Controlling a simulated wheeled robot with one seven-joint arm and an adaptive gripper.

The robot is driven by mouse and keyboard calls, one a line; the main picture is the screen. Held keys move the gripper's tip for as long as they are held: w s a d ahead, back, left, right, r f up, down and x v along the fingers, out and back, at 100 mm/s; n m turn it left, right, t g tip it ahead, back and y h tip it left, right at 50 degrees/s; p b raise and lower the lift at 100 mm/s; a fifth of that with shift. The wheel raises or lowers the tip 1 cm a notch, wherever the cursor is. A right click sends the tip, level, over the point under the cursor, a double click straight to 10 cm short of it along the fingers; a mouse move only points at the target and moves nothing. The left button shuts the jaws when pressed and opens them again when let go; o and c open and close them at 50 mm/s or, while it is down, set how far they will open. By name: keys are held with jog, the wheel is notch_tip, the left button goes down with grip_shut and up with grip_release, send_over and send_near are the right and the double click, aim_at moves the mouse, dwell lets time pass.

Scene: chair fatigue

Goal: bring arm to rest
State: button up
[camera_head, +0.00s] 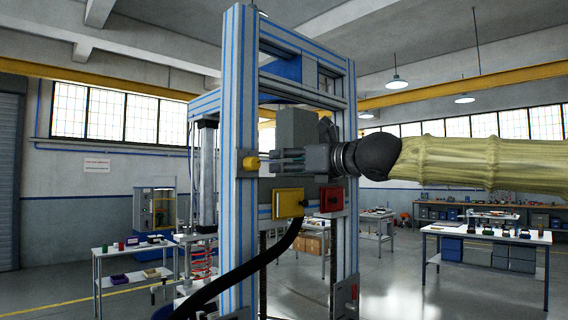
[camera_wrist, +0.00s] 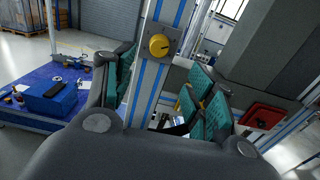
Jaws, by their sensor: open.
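My arm, in a pale yellow ribbed cover (camera_head: 480,163), reaches in from the right in the head view. It ends in a black wrist joint. My gripper (camera_head: 283,160) is inside the tall blue-and-silver frame (camera_head: 237,120), close to a post with a yellow knob (camera_head: 250,163). In the wrist view my gripper (camera_wrist: 162,80) has its teal-padded fingers spread apart. The post and its yellow knob (camera_wrist: 159,45) show between and beyond them. No held object shows. Whether the fingers touch the post cannot be told.
A yellow box (camera_head: 288,203) and a red box (camera_head: 331,199) are mounted just below my gripper. A black hose (camera_head: 255,262) curves across the frame's front. Workbenches (camera_head: 490,235) stand to the right and left. A blue-topped table (camera_wrist: 15,105) shows left in the wrist view.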

dwell(0.4)
